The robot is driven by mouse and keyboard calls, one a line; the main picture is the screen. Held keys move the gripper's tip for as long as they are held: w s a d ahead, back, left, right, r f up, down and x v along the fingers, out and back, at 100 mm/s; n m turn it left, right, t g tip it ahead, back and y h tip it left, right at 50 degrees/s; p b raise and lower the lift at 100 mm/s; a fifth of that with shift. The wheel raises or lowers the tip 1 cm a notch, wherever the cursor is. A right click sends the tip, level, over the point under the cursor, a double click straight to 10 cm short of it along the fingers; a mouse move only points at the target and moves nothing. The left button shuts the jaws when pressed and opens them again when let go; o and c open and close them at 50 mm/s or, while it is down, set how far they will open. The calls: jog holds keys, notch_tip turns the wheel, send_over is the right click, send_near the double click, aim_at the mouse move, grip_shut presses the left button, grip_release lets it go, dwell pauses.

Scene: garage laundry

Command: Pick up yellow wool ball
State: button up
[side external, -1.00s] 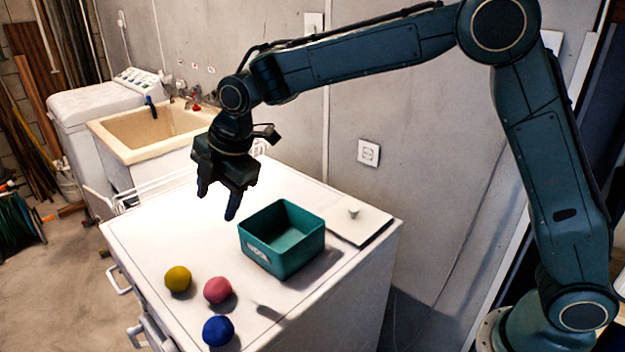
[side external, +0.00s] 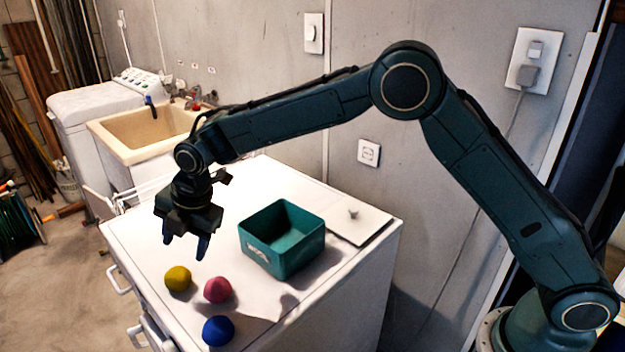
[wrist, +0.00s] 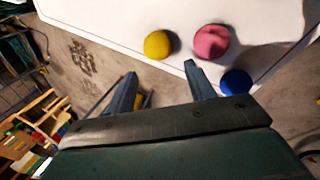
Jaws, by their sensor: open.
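The yellow wool ball (side external: 177,278) sits on the white worktop near its front left edge. It also shows in the wrist view (wrist: 157,44), beyond the fingertips and between their lines. My gripper (side external: 184,247) is open and empty, pointing down above the worktop, above and a little behind the yellow ball, apart from it. In the wrist view its two fingers (wrist: 161,68) stand apart with nothing between them.
A pink ball (side external: 217,290) lies close right of the yellow one, and a blue ball (side external: 218,331) lies nearer the front. An open teal box (side external: 284,262) stands behind them. A white lid-like plate (side external: 360,226) lies beside the box. A sink (side external: 128,155) is at the back left.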

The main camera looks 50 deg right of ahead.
aim_at(180, 272)
jog(key=shift+x, duration=2.75)
jog(key=shift+f, duration=0.1)
jog(key=shift+x, duration=2.5)
jog(key=shift+w+a, duration=0.1)
jog(key=c, duration=0.7)
jog(key=shift+c, duration=0.2)
notch_tip(180, 272, up, 20)
